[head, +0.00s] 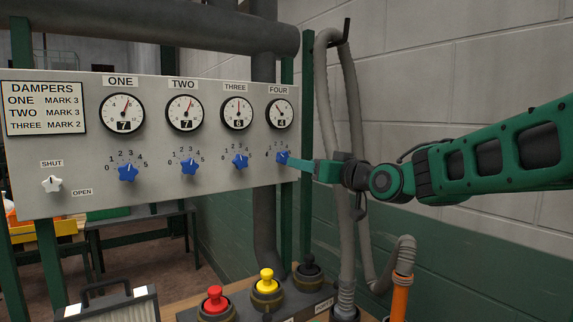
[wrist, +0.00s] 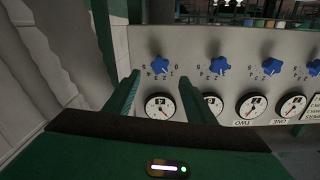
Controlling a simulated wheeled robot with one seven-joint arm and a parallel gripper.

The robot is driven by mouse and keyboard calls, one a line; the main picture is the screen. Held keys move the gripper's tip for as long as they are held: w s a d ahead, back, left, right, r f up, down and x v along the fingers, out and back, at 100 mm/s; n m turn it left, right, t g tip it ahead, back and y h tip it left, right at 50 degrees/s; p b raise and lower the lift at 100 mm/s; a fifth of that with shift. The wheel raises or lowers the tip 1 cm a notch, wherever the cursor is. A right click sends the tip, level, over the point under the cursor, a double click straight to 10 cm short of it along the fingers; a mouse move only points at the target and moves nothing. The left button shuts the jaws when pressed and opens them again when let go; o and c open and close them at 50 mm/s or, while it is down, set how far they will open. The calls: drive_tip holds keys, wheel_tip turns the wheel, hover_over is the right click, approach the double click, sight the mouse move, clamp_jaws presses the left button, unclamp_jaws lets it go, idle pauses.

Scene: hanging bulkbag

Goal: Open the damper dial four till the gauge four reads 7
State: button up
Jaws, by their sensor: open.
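Damper dial four (head: 282,158) is a blue star knob on the grey panel, below gauge four (head: 280,114), whose digit window shows 4. My gripper (head: 291,161) is at dial four from the right, and its fingers partly hide the dial's scale. In the upside-down wrist view, dial four (wrist: 160,64) shows just beyond the two open fingertips (wrist: 160,78), roughly centred between them. Whether they touch it I cannot tell. Gauge four (wrist: 160,105) lies between the fingers in that view.
Gauges one (head: 122,113) and two (head: 184,112) show 7, and gauge three (head: 237,113) shows 6. Dial three (head: 240,160) is left of dial four. A white shut/open knob (head: 52,184) is far left. Grey hoses (head: 350,90) hang close behind my wrist.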

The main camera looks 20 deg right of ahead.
sight(285, 159)
drive_tip(key=x, duration=0.9)
drive_tip(key=shift+w+f, duration=0.1)
drive_tip(key=shift+w, duration=0.1)
drive_tip(key=c, duration=1)
